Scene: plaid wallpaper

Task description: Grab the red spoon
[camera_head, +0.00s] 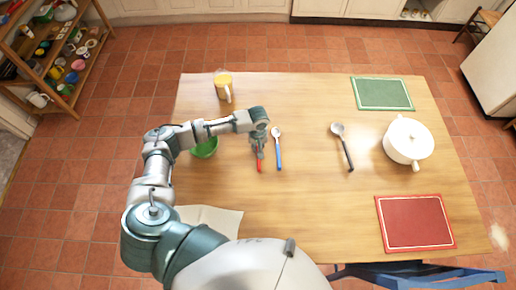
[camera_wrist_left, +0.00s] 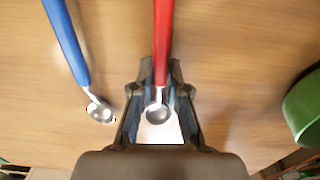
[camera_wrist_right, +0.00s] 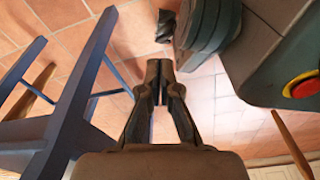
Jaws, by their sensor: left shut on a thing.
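The red spoon has a red handle (camera_head: 259,166) and a metal bowl, and it lies on the wooden table left of centre. My left gripper (camera_head: 257,150) is over it. In the left wrist view the fingers of my left gripper (camera_wrist_left: 161,78) are shut on the red spoon (camera_wrist_left: 162,40), around its handle near the bowl. Whether the spoon is lifted off the table I cannot tell. My right gripper (camera_wrist_right: 160,72) is shut and empty, off the table above the tiled floor.
A blue-handled spoon (camera_head: 279,155) lies just right of the red spoon. A green bowl (camera_head: 205,148) is to the left, partly behind my arm. A blue chair (camera_wrist_right: 70,110) is near my right gripper.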

